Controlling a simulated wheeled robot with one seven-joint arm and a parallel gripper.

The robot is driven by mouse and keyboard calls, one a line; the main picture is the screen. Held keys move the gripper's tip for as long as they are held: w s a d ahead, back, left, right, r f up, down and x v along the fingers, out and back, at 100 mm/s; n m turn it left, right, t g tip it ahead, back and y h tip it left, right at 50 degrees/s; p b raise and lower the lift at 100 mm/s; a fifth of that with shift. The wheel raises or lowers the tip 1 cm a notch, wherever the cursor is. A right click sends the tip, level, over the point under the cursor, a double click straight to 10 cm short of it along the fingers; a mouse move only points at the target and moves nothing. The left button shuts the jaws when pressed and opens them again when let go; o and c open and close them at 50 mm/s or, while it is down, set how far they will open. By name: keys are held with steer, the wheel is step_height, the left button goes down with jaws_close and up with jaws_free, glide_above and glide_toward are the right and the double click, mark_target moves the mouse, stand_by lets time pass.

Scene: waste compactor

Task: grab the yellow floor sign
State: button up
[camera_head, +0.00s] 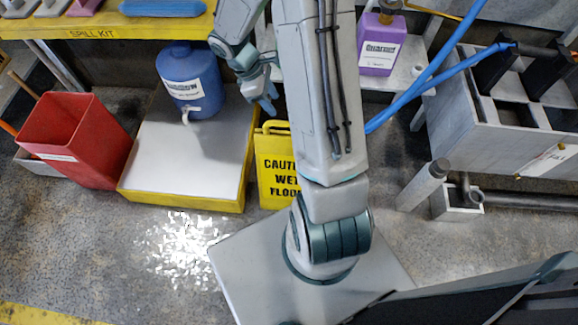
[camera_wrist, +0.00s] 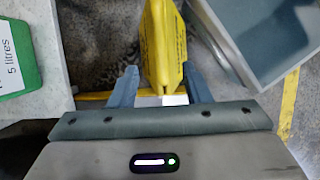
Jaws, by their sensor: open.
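The yellow floor sign (camera_head: 275,178), with black "CAUTION WET FLOOR" lettering, stands upright on the floor beside the yellow-edged tray. My arm covers its right part in the head view. My gripper (camera_head: 264,98) is above and behind the sign's top in that view, with its fingers pointing down. In the wrist view, the sign (camera_wrist: 162,45) shows edge-on between the two fingers of my gripper (camera_wrist: 160,84). The fingers are apart, with a gap visible on the right side; contact on the left is unclear.
A blue jug (camera_head: 190,85) stands on the white-topped tray (camera_head: 175,160) left of the sign. A red bin (camera_head: 75,140) is farther left. A purple jug (camera_head: 380,45) and grey cart (camera_head: 500,140) are right. A green container (camera_wrist: 18,55) shows in the wrist view.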

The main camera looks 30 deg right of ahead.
steer(key=b+x, duration=0.5)
steer(key=x, duration=0.7)
steer(key=shift+c, duration=0.3)
jaws_close()
stand_by(0.9)
